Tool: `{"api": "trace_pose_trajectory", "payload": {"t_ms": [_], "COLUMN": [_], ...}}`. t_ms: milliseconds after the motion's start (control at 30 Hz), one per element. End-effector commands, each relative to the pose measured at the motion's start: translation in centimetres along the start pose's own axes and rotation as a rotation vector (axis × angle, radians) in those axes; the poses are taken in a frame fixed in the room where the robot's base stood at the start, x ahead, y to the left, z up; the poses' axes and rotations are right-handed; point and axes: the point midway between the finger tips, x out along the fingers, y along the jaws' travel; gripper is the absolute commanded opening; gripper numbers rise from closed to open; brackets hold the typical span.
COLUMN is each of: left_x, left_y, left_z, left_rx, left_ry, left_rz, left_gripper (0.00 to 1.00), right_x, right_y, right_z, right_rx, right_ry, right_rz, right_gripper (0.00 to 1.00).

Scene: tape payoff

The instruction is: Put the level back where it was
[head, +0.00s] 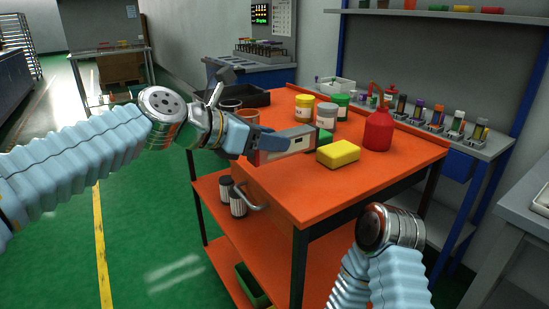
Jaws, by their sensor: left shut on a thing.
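My left gripper (270,145) reaches in from the left over the orange cart top (305,195). It is shut on the level (288,146), a short boxy bar with grey and reddish faces. The fingers hide part of the level. It is held over the cart top, just behind and left of a yellow block (338,153); I cannot tell whether it touches the surface. My right arm shows at the lower right, in front of the cart, but its gripper does not show.
The front of the cart top is clear. A rack of tubes (437,122) lies behind, right.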

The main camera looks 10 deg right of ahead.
Motion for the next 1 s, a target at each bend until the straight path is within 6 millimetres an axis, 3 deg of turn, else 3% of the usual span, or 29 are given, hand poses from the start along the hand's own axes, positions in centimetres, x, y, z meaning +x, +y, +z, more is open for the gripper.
{"api": "trace_pose_trajectory", "payload": {"t_ms": [267,433,767,800,933,1000], "left_x": [2.1,3.2,3.3,3.3,3.3,3.3], "left_y": [0.4,0.5,0.4,0.4,0.4,0.4], "left_z": [-1.2,-3.8,-4.1,-4.1,-4.1,-4.1], "left_rx": [-0.001,-0.002,0.000,0.000,0.000,0.000], "left_ry": [0.000,0.001,-0.001,0.000,0.000,0.000], "left_rz": [-0.001,0.000,0.000,0.000,0.000,0.000], "left_gripper": [0.00,0.00,0.00,0.43,0.63,0.66], "right_x": [0.3,1.2,1.2,1.2,1.1,1.1], "right_y": [0.1,0.5,0.5,0.5,0.5,0.5], "right_z": [0.0,0.0,0.0,0.0,0.0,0.0], "right_rx": [0.001,0.002,0.002,0.002,0.002,0.002], "right_ry": [0.000,0.001,0.001,0.001,0.001,0.001], "right_rz": [0.000,0.001,0.001,0.001,0.001,0.001], "right_gripper": [0.71,0.71,0.71,0.71,0.71,0.71]}}
